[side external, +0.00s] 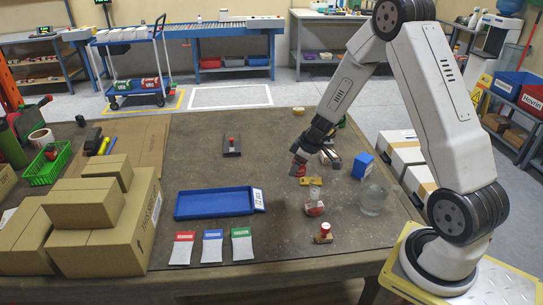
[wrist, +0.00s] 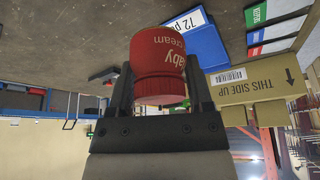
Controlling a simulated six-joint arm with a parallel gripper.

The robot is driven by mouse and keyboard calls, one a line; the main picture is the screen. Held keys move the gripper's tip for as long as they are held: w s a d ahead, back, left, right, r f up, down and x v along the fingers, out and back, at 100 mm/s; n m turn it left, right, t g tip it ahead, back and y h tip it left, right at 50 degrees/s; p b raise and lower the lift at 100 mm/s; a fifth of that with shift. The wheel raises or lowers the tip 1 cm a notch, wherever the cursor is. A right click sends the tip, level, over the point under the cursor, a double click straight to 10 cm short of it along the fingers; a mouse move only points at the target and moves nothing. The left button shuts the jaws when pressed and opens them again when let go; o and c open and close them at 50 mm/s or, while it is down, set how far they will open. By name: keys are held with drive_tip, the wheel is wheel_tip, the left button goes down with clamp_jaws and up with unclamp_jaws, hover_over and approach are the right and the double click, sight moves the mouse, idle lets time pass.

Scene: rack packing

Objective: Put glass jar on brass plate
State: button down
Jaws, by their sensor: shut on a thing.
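My gripper (wrist: 160,88) is shut on a red container with a ribbed cap (wrist: 160,70), lettered in part "aby" and "ream". In the side view my gripper (side external: 310,160) holds this red container (side external: 298,168) over the table, left of my arm. A clear, see-through vessel, likely the glass jar (side external: 374,198), stands at the right of the table, apart from my gripper. A small flat yellow piece, likely the brass plate (side external: 311,182), lies just below and right of the held container. The gap between them is hard to judge.
A blue tray (side external: 215,203) lies left of the yellow piece, with several label cards in front. A red-and-white item (side external: 315,208) and a red-topped stamp (side external: 323,233) stand nearby. A blue box (side external: 362,166) stands at right, cartons (side external: 105,220) at left.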

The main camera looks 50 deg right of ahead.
drive_tip(key=s+d+r, duration=0.1)
drive_tip(key=s+d, duration=0.5)
drive_tip(key=s, duration=0.4)
approach(305, 180)
drive_tip(key=shift+w+a+f, duration=0.5)
drive_tip(key=shift+w+f, duration=0.1)
drive_tip(key=shift+w, duration=0.15)
drive_tip(key=shift+w+d+f, duration=0.15)
drive_tip(key=shift+w+f, duration=0.1)
drive_tip(key=shift+f, duration=0.1)
drive_tip(key=shift+w+d+f, duration=0.1)
drive_tip(key=shift+w+f, duration=0.15)
drive_tip(key=shift+f, duration=1.55)
drive_tip(key=shift+f, duration=0.2)
